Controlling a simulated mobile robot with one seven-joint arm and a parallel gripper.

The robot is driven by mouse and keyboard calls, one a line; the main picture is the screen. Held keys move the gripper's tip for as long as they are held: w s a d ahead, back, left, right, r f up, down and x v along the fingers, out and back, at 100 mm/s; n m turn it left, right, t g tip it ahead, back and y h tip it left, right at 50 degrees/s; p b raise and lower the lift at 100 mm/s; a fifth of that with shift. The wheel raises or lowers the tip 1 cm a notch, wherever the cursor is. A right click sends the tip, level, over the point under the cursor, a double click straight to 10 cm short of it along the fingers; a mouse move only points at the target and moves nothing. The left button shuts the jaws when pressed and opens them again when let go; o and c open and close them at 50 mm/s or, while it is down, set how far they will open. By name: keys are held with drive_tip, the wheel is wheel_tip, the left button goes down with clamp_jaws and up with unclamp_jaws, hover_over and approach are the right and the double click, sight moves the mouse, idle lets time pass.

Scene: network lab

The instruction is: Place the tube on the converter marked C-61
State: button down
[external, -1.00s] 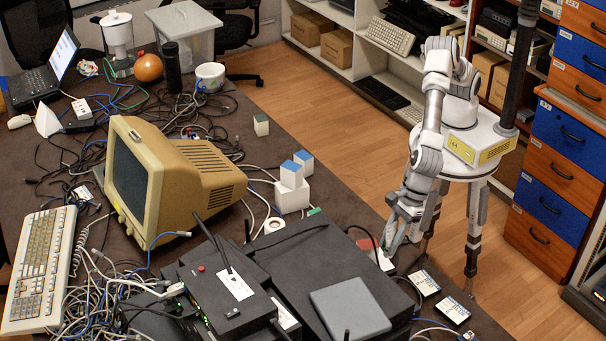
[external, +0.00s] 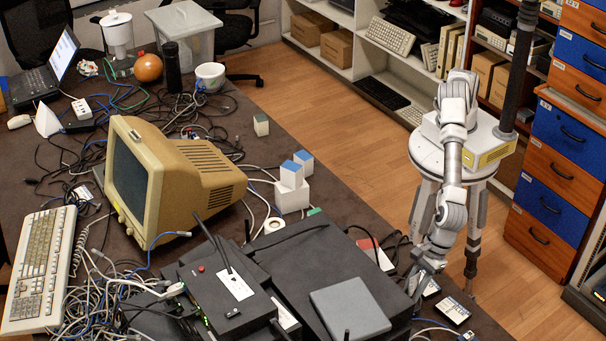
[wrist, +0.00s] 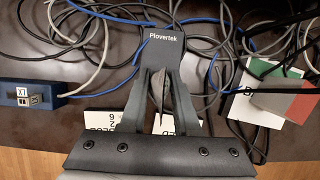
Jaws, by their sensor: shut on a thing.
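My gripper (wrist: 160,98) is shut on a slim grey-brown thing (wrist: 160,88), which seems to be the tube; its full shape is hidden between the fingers. In the external view my gripper (external: 418,280) is low over the table's right edge, and the held thing cannot be made out. A black box marked Plovertek (wrist: 165,42) lies just beyond the fingertips in the wrist view. No C-61 mark can be read in either view, so I cannot tell which thing is that converter.
White cards with print (wrist: 108,126) lie partly under my gripper. A blue box (wrist: 58,90) is left, a green, white and red piece (wrist: 282,98) right, with cables between. Black equipment (external: 300,255) stands left of my gripper in the external view.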

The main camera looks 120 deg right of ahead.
drive_tip(key=shift+r, duration=0.1)
drive_tip(key=c, duration=0.6)
unclamp_jaws()
drive_tip(key=shift+c, duration=0.2)
drive_tip(key=shift+r, duration=0.1)
drive_tip(key=p+v, duration=0.1)
drive_tip(key=v, duration=1.1)
